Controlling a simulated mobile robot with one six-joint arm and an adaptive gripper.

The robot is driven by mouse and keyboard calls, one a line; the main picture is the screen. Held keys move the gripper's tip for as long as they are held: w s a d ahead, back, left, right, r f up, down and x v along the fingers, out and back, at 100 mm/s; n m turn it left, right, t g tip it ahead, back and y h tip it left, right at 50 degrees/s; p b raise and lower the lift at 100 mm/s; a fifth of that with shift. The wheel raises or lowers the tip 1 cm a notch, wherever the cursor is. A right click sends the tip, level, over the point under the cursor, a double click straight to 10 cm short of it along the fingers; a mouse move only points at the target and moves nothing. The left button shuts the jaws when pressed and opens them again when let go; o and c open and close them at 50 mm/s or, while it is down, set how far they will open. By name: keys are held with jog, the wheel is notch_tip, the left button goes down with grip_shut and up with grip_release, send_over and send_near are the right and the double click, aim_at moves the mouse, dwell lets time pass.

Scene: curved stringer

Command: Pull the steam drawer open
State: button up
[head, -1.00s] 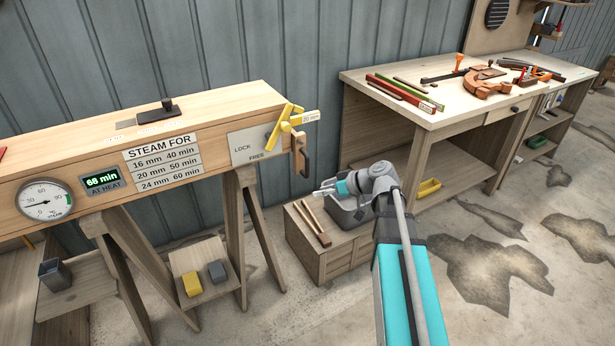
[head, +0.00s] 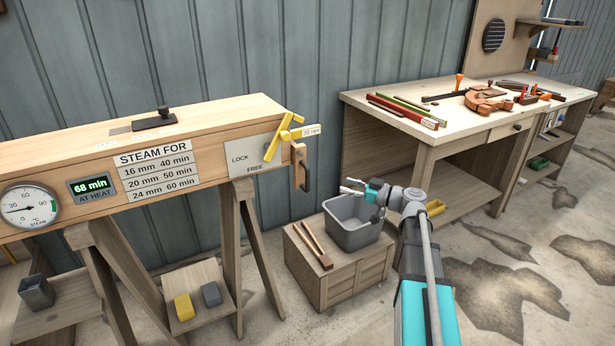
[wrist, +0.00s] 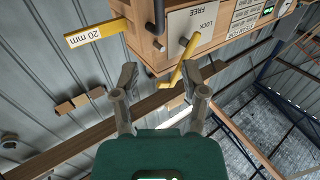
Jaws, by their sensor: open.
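The long wooden steam box (head: 60,165) stands on trestles at the left in the head view. At its right end is a wooden end piece (head: 298,153) with a dark upright handle (head: 306,172). The handle also shows at the top of the wrist view (wrist: 159,14). A yellow lever (head: 273,145) sits on the LOCK/FREE plate (head: 240,160); its exact setting is hard to tell. A yellow "20 mm" tag (head: 312,130) juts from the end. My gripper (head: 344,186) is open and empty, right of the handle and apart from it. In the wrist view its fingers (wrist: 168,76) point toward the box end.
A grey tub (head: 350,236) and two wooden sticks (head: 315,244) rest on a low wooden cabinet (head: 345,283) below my gripper. A workbench (head: 440,135) with clamps stands at the right. A corrugated wall (head: 310,60) is behind.

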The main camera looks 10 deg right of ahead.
jog(key=shift+w+a, duration=0.1)
send_over(307, 190)
jog(key=shift+w+d, duration=0.2)
jog(key=shift+w, duration=0.15)
dwell(0.5)
grip_shut()
dwell(0.3)
